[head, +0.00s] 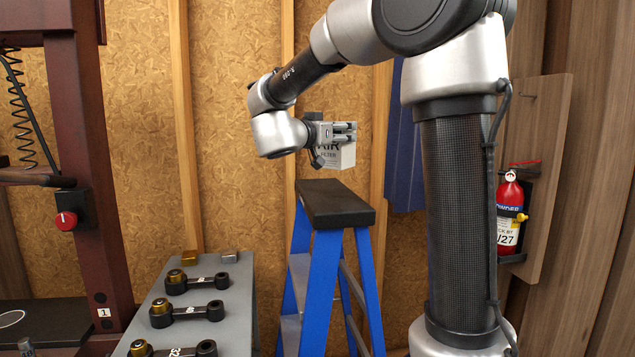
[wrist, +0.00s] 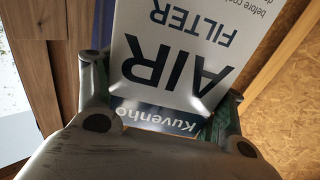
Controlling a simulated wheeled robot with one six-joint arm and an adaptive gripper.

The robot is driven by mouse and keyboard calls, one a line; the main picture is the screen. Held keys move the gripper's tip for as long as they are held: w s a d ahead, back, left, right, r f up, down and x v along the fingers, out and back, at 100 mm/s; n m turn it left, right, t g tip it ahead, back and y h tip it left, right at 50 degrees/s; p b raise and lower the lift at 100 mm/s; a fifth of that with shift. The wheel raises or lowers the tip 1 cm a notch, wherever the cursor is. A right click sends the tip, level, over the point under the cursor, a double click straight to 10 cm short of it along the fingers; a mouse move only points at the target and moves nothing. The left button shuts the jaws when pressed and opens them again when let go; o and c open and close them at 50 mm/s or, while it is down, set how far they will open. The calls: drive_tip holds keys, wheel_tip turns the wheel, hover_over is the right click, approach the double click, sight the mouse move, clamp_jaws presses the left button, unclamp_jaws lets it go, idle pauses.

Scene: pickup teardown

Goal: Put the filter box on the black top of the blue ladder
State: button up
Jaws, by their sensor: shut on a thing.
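The filter box (head: 334,155) is white with dark "AIR FILTER" lettering. In the head view it is in my gripper (head: 345,132), above the blue ladder (head: 322,290). The ladder's black top (head: 337,203) is bare, and a gap shows between it and the box's lower edge. In the wrist view the box (wrist: 190,50) fills the middle, its print upside down, with a dark blue "Kuvenho" band near my gripper (wrist: 165,125). The fingers are shut on the box, one at each side. The box's far end runs out of the wrist view.
A grey bench (head: 235,300) with several dark metal arms stands left of the ladder. A dark red post (head: 85,160) with a red knob is farther left. A fire extinguisher (head: 509,215) hangs at right. A chipboard wall is behind.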

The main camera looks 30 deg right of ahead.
sight(336, 165)
wheel_tip(336, 165, down, 9)
drive_tip(key=shift+r, duration=0.15)
idle(0.4)
drive_tip(key=o, duration=1.3)
drive_tip(key=shift+f, duration=0.2)
drive_tip(key=shift+o, duration=0.2)
